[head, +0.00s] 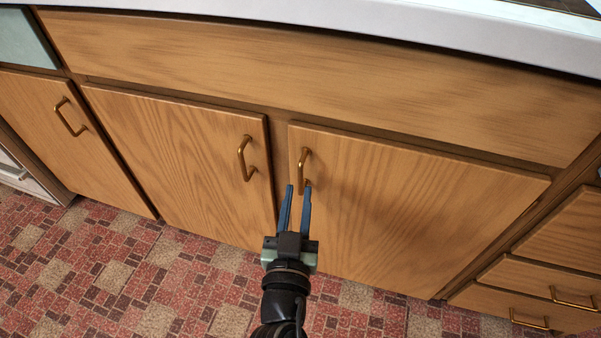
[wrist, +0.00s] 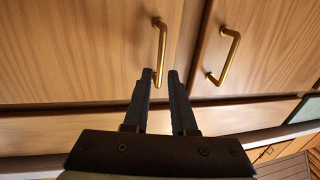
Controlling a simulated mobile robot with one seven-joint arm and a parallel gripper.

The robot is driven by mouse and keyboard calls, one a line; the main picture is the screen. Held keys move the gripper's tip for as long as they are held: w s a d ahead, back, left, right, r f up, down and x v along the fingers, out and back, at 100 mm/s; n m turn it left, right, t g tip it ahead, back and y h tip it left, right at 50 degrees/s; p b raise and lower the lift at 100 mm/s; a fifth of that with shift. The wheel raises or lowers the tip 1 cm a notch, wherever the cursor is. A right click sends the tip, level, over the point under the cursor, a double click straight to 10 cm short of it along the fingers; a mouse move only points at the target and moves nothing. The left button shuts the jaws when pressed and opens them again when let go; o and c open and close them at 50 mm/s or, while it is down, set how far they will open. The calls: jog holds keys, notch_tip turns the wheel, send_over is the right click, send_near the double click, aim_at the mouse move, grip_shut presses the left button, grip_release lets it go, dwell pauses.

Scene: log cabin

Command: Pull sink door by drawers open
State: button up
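The wooden sink door by the drawers (head: 410,205) is the right one of the two middle doors and looks shut. Its upright brass handle (head: 302,162) is near the door's left edge and also shows in the wrist view (wrist: 162,42). My gripper (head: 298,187) is at the handle's lower end in the head view. Its two dark fingers are apart, with a gap between the tips in the wrist view (wrist: 160,73). One end of the handle shows between the fingers there. I cannot tell whether they touch it.
The neighbouring door (head: 180,160) with its own brass handle (head: 244,158) is close on the left. Drawers (head: 550,270) are at the lower right. A white countertop (head: 400,25) runs above. The red patterned floor (head: 150,280) in front is clear.

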aim_at(300, 180)
jog(key=shift+w+d, duration=0.15)
jog(key=shift+w, duration=1.1)
jog(key=shift+w+d, duration=0.1)
jog(key=shift+w, duration=1.15)
jog(key=shift+c, duration=0.2)
grip_shut()
